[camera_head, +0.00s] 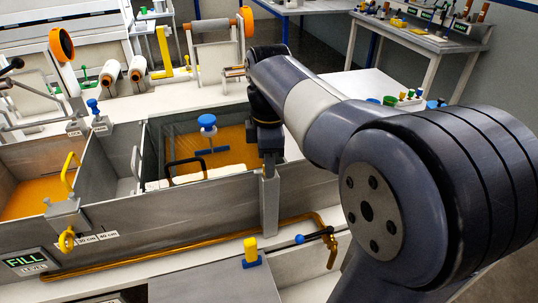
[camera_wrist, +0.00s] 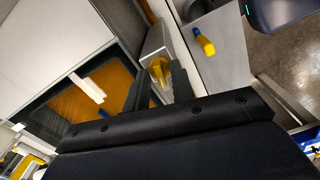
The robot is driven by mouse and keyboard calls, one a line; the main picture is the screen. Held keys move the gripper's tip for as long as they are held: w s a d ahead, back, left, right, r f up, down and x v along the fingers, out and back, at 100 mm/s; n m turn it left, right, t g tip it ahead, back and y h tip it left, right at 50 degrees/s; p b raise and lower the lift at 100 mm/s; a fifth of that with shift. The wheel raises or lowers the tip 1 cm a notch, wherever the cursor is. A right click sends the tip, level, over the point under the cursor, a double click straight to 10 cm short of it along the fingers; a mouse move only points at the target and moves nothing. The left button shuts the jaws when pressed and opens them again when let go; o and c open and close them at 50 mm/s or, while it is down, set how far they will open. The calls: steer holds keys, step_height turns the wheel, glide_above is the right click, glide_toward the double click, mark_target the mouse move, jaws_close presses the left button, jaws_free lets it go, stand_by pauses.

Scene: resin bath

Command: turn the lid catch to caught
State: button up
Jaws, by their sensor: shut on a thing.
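The lid catch (camera_wrist: 158,68) is a yellow piece on a grey block (camera_wrist: 155,40) at the bath's edge, seen in the wrist view. My gripper (camera_wrist: 159,80) has its two dark fingers on either side of the yellow catch and is shut on it. In the head view my gripper (camera_head: 268,152) points down over the grey bracket (camera_head: 270,200) on the front wall of the bath. There my gripper hides the catch. Whether the catch stands at caught cannot be told.
The resin bath (camera_head: 130,238) holds orange resin with a blue-knobbed tool (camera_head: 207,122). A similar yellow catch (camera_head: 67,240) sits on the left. A yellow pipe (camera_head: 150,262) runs along the front.

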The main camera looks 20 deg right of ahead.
steer(key=m+p, duration=0.2)
steer(key=m, duration=0.1)
steer(key=shift+r+m, duration=0.15)
steer(key=shift+m, duration=0.15)
jaws_close()
steer(key=m+p, duration=0.2)
steer(key=m, duration=0.1)
steer(key=shift+m, duration=0.3)
steer(key=m+p, duration=0.1)
steer(key=m, duration=0.3)
steer(key=shift+p, duration=0.4)
steer(key=shift+f+m+p, duration=0.25)
steer(key=shift+m+p, duration=0.2)
steer(key=shift+m, duration=1.25)
steer(key=shift+s, duration=0.1)
steer(key=o, duration=0.6)
jaws_free()
steer(key=shift+o, duration=0.2)
steer(key=shift+r, duration=0.15)
